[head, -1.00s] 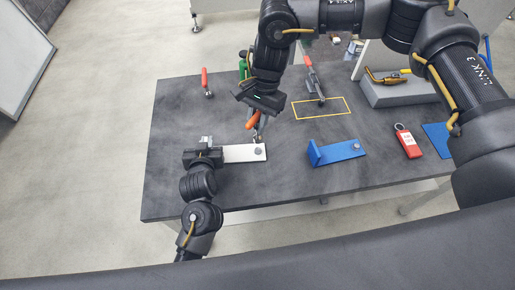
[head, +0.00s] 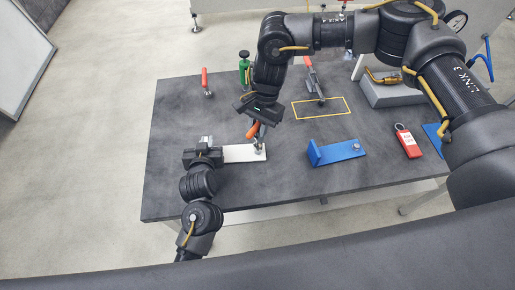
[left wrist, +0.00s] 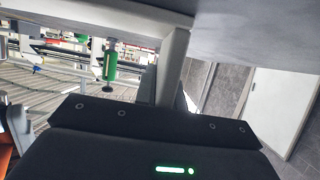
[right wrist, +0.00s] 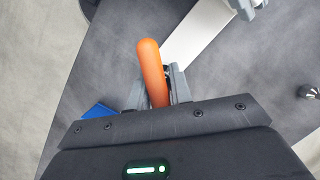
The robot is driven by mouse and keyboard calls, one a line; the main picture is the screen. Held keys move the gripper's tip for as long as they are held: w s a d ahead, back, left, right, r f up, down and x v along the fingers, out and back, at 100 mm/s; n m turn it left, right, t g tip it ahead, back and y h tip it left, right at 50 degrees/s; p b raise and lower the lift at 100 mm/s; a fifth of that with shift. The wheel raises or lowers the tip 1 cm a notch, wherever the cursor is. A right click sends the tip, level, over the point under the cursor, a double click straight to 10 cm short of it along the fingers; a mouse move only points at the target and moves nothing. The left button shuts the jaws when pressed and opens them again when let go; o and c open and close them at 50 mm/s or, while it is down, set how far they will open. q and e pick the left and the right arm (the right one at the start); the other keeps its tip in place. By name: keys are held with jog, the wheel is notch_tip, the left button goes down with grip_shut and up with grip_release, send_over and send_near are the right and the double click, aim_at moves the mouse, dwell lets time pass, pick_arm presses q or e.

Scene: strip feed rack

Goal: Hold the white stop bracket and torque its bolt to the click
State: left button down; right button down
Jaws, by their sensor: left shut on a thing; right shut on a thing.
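The white stop bracket (head: 240,154) lies on the dark table at the left front. My left gripper (head: 205,153) is shut on its left end. My right gripper (head: 262,124) is shut on a wrench with an orange handle (head: 253,130), which also shows between the fingers in the right wrist view (right wrist: 152,72). The wrench's metal end reaches down to the bolt at the bracket's right end; I cannot tell whether it is seated. The bolt is mostly hidden by the tool. The white bracket (right wrist: 197,38) runs behind the wrench in the right wrist view.
A blue bracket (head: 340,152) with its own bolt stands to the right. A yellow outline (head: 322,108) marks bare table.

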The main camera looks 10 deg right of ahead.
jog(key=shift+f, duration=1.1)
jog(key=m+t+y, duration=0.1)
jog(key=m, duration=0.3)
jog(key=shift+w+a+m, duration=0.1)
jog(key=shift+m, duration=0.3)
jog(key=shift+n, duration=1.2)
jog(key=shift+g, duration=0.3)
jog(key=shift+r, duration=2.45)
